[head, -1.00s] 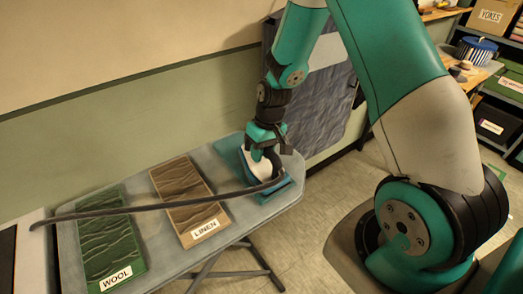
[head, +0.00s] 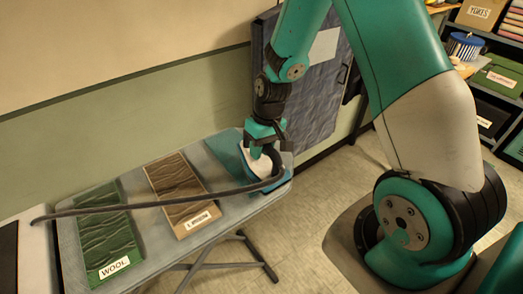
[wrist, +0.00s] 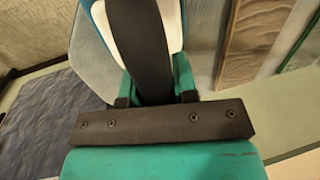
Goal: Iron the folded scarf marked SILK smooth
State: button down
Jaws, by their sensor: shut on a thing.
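My gripper (head: 264,150) is shut on the dark handle of an iron (head: 256,163) with a white body. The handle (wrist: 146,45) also shows in the wrist view, between my fingers. The iron is over a blue folded piece (head: 224,146) at the right end of the ironing board. My gripper and the iron cover much of this piece, and I see no SILK mark. I cannot tell whether the iron touches it. A brown scarf (head: 176,187) and a green scarf (head: 108,240) marked WOOL lie further left, both wrinkled.
The grey ironing board (head: 140,198) stands along the wall. A dark cord (head: 150,206) runs from the iron across both left scarves. A dark blue wrinkled panel (head: 305,95) is behind the board. Shelves with boxes (head: 500,80) stand at the right, with bare floor (head: 330,185) between.

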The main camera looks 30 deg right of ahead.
jog(key=shift+r+p, duration=1.65)
jog(key=shift+r, duration=0.75)
jog(key=shift+f, duration=0.1)
